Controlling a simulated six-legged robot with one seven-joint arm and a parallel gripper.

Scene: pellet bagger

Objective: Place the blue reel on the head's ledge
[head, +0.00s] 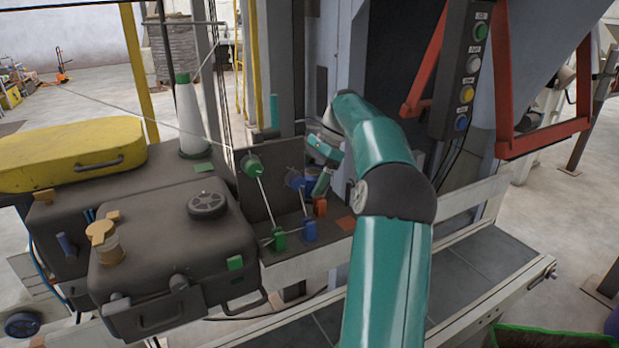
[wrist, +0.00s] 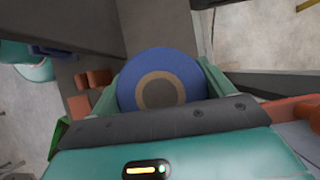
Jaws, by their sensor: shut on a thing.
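The blue reel (wrist: 190,75) is a round blue disc with a tan and grey centre, held between my gripper's two teal fingers in the wrist view. In the head view, the blue reel (head: 294,179) shows in part beside my gripper (head: 312,184), in front of a dark upright panel.
Orange blocks (head: 320,206) stand near my gripper. Dark cases (head: 165,250) and a yellow case (head: 70,155) fill the left. A button box (head: 466,70) hangs at right.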

